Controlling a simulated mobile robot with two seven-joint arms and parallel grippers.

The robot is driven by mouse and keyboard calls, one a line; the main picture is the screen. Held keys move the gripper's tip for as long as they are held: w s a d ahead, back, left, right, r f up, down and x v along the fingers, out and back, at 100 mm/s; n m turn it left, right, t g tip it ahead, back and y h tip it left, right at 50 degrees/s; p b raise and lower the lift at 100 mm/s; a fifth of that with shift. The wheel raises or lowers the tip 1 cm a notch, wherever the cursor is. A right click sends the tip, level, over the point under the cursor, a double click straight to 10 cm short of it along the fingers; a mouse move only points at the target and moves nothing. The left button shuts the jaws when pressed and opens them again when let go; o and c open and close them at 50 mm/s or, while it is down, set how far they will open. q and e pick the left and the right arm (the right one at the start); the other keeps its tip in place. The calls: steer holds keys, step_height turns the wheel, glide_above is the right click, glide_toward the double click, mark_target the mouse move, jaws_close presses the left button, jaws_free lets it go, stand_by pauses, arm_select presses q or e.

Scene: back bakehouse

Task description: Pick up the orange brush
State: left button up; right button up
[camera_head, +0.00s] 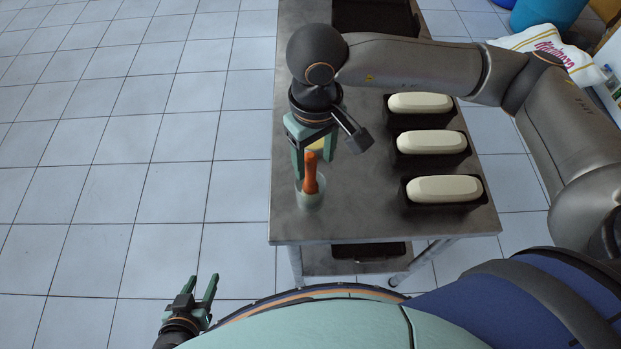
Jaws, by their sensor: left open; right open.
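The orange brush (311,175) stands upright in a pale, translucent cup (309,199) near the left edge of the steel table. My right gripper (314,165) points down over the brush from above. Its teal fingers are open, with the brush's upper part between or just in front of them; I cannot tell whether they touch it. The brush's lower end is hidden in the cup. My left gripper (204,290) is open and empty, low over the tiled floor left of the table.
Three black tins with pale dough loaves, the nearest tin (441,203) among them, line the table's (350,215) right side. A dark tray (375,18) lies at the far end. A white sack (551,52) and blue bin (546,14) stand beyond. Floor on the left is clear.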

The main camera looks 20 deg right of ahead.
mark_target(311, 171)
steer(key=f, duration=0.3)
steer(key=f+p, duration=0.1)
steer(key=shift+w+a+f, duration=0.2)
steer(key=shift+a, duration=0.05)
steer(key=shift+c, duration=0.3)
jaws_close()
